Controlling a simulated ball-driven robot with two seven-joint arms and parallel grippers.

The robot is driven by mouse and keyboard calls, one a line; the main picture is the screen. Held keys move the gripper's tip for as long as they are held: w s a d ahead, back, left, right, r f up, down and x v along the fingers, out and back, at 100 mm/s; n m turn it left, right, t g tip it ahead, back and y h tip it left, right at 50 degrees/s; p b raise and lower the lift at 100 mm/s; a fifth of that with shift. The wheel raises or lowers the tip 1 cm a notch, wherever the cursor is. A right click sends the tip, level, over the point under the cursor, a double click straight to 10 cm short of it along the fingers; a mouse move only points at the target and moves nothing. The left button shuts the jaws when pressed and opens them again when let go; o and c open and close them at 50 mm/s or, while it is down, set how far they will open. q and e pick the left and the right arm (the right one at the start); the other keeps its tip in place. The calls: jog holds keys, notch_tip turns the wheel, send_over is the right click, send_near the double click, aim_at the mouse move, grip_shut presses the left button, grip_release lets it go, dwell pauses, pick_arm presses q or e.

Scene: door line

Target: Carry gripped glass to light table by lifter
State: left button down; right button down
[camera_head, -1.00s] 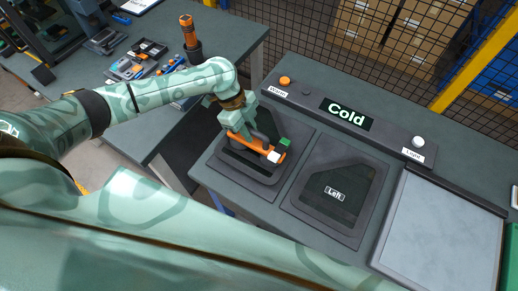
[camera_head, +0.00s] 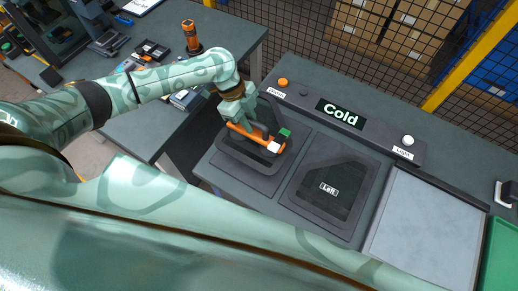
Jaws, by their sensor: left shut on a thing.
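My left gripper (camera_head: 240,122) is shut on the lifter (camera_head: 250,137), an orange bar with a green block and a white block at its right end. Under the lifter is a dark-rimmed glass pane (camera_head: 233,150), largely hidden by the lifter and gripper. It looks raised a little above the dark pad (camera_head: 240,180), though the gap is hard to judge. The light table (camera_head: 425,235) is the pale grey panel at the right, with a bare top. My right gripper is not in view.
A second pad marked "Left" (camera_head: 328,188) lies between the lifter and the light table. Behind runs a console with an orange button (camera_head: 283,83), a "Cold" display (camera_head: 340,113) and a white button (camera_head: 408,140). A green tray (camera_head: 502,255) sits at the right edge.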

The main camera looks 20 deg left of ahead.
pick_arm(q)
jog(key=s+d+p, duration=0.1)
jog(key=d+p, duration=0.2)
jog(key=d, duration=1.1)
jog(key=shift+s+p, duration=0.3)
jog(key=s+d, duration=0.1)
jog(key=d, duration=1.3)
jog(key=shift+s, duration=0.35)
jog(key=shift+r, duration=0.1)
